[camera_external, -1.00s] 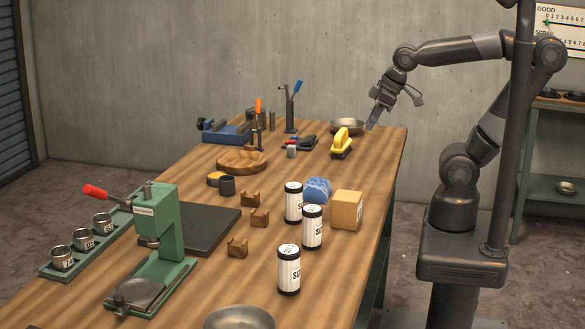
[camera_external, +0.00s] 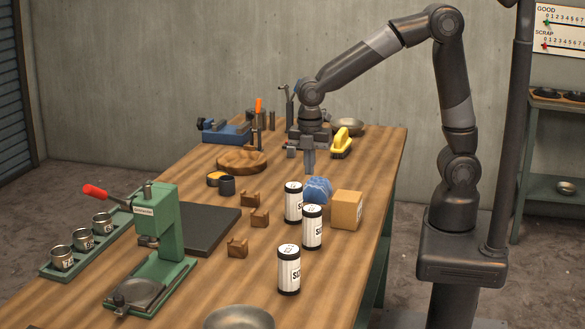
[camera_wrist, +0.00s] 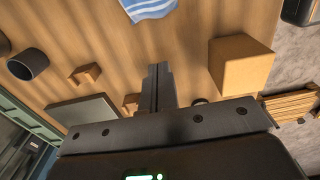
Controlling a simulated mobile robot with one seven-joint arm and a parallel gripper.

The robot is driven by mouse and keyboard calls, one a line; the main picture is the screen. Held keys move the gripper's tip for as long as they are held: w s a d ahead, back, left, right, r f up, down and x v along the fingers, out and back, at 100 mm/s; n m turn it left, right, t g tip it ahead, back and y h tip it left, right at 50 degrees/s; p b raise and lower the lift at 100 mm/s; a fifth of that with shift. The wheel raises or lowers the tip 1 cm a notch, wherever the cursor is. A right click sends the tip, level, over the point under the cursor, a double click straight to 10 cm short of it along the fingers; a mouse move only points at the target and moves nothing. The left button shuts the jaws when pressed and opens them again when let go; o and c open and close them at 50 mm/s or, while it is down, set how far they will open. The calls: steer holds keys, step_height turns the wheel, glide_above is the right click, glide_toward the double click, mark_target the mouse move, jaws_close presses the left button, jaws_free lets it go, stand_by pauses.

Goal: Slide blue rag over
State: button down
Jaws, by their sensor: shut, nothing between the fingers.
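The blue rag (camera_external: 318,187) lies crumpled on the wooden table, between a white-labelled can and a cardboard box. In the wrist view the rag (camera_wrist: 150,8) shows at the top edge with white stripes, partly cut off. My gripper (camera_external: 309,169) points down over the table, just behind the rag as seen from the outside camera. Its fingers are shut with nothing between them, and they also show in the wrist view (camera_wrist: 158,85). I cannot tell whether the fingertips touch the rag or the table.
Several labelled cans (camera_external: 312,228) stand in front of the rag. The cardboard box (camera_external: 346,211) is close on its right. A yellow-handled brush (camera_external: 342,143) and a metal bowl (camera_external: 348,127) are behind.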

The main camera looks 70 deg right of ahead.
mark_target(313, 192)
step_height(313, 192, down, 10)
steer(key=shift+f, duration=0.2)
steer(key=d, duration=0.2)
steer(key=shift+d+r, duration=0.25)
steer(key=shift+d, duration=0.75)
steer(key=d, duration=2)
steer(key=shift+d, duration=0.2)
steer(key=a, duration=0.4)
steer(key=shift+a+r, duration=0.15)
steer(key=shift+r, duration=0.05)
step_height(313, 192, up, 10)
